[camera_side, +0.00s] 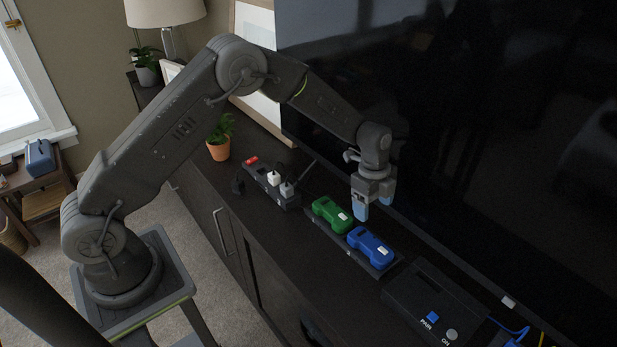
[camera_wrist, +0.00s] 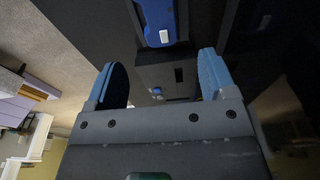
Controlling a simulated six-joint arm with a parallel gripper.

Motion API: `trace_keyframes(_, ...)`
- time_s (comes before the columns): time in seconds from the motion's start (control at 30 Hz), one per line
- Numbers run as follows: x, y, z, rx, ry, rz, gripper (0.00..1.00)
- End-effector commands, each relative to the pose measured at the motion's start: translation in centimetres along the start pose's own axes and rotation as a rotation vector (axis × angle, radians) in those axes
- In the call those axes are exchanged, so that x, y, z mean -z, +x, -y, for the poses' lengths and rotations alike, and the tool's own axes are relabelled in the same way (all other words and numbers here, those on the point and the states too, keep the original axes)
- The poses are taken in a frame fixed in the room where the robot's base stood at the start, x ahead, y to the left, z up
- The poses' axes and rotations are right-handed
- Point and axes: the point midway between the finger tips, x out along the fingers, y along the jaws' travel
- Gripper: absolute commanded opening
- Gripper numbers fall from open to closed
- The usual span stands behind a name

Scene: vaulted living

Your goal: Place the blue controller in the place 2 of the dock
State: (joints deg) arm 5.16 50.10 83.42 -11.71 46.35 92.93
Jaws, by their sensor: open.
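The blue controller (camera_side: 371,247) lies in the right-hand place of the dark dock (camera_side: 382,269). The green controller (camera_side: 331,214) lies in the place to its left. Small pale marks show on the dock's front, too small to read. My gripper (camera_side: 375,205) is above and behind the two controllers, fingers pointing down, empty and apart from both. In the wrist view, my gripper (camera_wrist: 162,78) has its blue fingers spread wide with nothing between them. Part of the blue controller (camera_wrist: 160,22) shows beyond the fingers at the top, its upper end cut off.
A dark box with a blue PAIR button (camera_side: 432,317) and a grey ON button (camera_side: 452,334) stands right of the dock. A power strip (camera_side: 272,181) with plugs and a potted plant (camera_side: 219,138) are to the left. The large TV screen (camera_side: 480,120) rises close behind my gripper.

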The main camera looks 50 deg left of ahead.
Motion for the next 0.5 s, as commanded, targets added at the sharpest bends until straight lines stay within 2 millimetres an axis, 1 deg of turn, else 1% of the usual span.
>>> trace_keyframes(0.07,0.0,-0.3,0.0,0.003,-0.006,0.0,0.77)
trace_keyframes(0.17,0.1,-2.3,-0.3,0.022,-0.048,0.002,0.77)
trace_keyframes(0.27,0.1,-6.2,-1.4,0.06,-0.147,0.004,0.77)
trace_keyframes(0.3,0.1,-8.1,-2.1,0.078,-0.2,0.004,0.77)
trace_keyframes(0.33,0.0,-9.6,-2.7,0.093,-0.242,0.004,0.77)
trace_keyframes(0.37,0.0,-11.0,-3.5,0.108,-0.288,0.003,0.77)
trace_keyframes(0.4,-0.1,-12.9,-4.5,0.127,-0.348,0.0,0.77)
trace_keyframes(0.47,-0.2,-15.4,-6.2,0.158,-0.438,-0.004,0.77)
trace_keyframes(0.5,-0.3,-17.0,-7.5,0.179,-0.498,-0.009,0.77)
